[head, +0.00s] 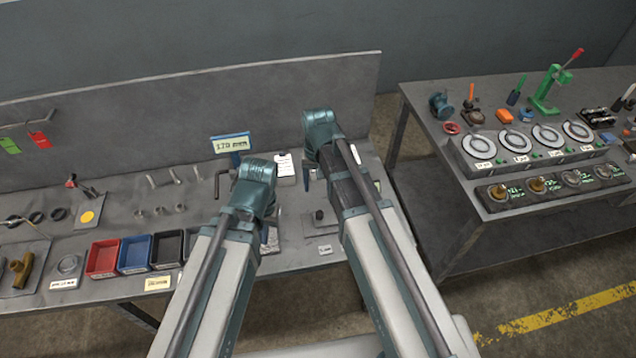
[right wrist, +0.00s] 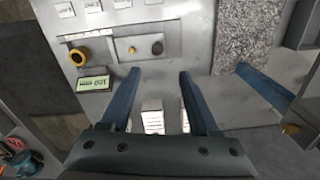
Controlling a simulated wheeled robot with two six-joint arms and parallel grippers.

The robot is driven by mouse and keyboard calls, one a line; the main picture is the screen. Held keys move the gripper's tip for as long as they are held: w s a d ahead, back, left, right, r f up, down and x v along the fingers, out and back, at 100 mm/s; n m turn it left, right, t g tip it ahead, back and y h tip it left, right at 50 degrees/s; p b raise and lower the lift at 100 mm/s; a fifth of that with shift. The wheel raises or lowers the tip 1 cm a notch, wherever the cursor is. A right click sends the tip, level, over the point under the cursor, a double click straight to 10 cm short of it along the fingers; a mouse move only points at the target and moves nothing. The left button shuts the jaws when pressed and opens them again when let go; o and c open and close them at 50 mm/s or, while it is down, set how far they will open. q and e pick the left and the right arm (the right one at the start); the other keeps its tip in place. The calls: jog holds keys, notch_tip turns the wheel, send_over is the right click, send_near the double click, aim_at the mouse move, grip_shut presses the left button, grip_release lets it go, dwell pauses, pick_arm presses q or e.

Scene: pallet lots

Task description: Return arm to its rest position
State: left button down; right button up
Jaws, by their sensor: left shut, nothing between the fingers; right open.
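My left arm comes in from the lower left in the head view, and its teal wrist end with the left gripper (head: 258,172) is over the middle of the long bench. The left fingers are mostly hidden by the wrist; that gripper is shut and empty. My right arm reaches farther, with the right gripper (head: 318,128) near the bench's back panel.
Red (head: 103,258), blue (head: 135,253) and black (head: 167,249) bins line the bench's front edge. A blue-framed 170 mm sign (head: 232,143) stands behind my left wrist. A second table (head: 480,180) with round dials stands right, across a gap. Speckled stone (right wrist: 240,30) lies right of the panel.

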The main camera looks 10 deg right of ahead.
jog(key=s+a+n, duration=0.2)
jog(key=s, duration=0.5)
jog(key=s+a+n+h, duration=0.1)
jog(key=s+a+n, duration=0.1)
jog(key=s, duration=0.5)
jog(key=shift+f+n+b, duration=0.25)
jog(key=shift+n+b, duration=0.15)
jog(key=shift+n, duration=0.4)
